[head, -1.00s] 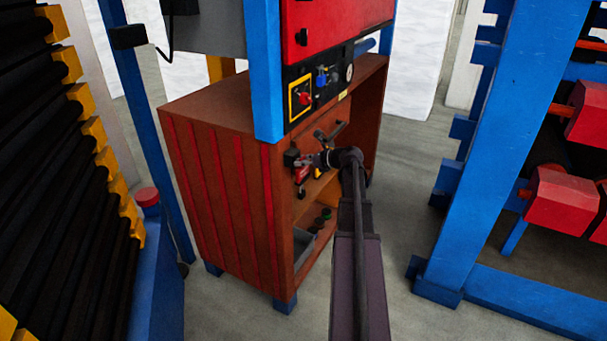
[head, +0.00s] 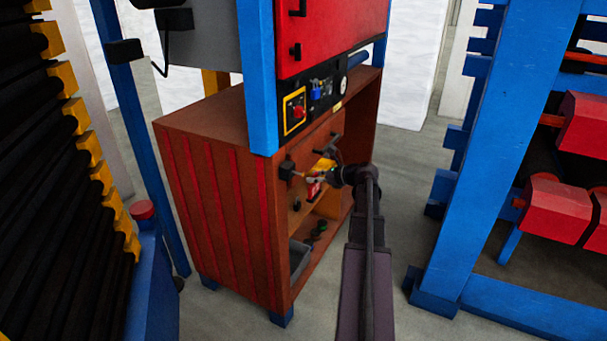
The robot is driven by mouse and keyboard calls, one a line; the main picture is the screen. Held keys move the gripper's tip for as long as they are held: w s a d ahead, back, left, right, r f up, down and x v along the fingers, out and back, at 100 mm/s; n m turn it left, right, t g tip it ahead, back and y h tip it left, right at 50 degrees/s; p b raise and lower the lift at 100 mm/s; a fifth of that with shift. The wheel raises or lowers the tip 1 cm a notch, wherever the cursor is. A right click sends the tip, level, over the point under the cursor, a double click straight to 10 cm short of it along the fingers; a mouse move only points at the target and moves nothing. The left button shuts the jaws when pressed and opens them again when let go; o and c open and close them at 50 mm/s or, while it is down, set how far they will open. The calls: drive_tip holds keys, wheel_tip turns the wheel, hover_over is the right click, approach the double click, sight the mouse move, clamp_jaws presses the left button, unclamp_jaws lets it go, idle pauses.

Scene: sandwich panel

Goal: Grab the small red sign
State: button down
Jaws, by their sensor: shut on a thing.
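The small red sign (head: 314,188) shows in the head view as a small red patch with a pale part, just in front of the wooden cabinet's open side. My gripper (head: 316,181) is at the sign and shut on it. The fingers are small and partly hidden by my wrist, so the exact grip is unclear. A yellow piece (head: 325,165) shows right beside the gripper; I cannot tell what it belongs to.
The brown cabinet (head: 215,200) has shelves with a grey bin (head: 299,258) and dark round items. A control panel (head: 318,97) sits above. A blue frame with red blocks (head: 555,210) stands to the right. Grey floor lies clear between them.

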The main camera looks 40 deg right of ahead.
drive_tip(key=s+d, duration=0.4)
drive_tip(key=s, duration=0.6)
drive_tip(key=shift+s+d, duration=0.2)
drive_tip(key=shift+s, duration=0.1)
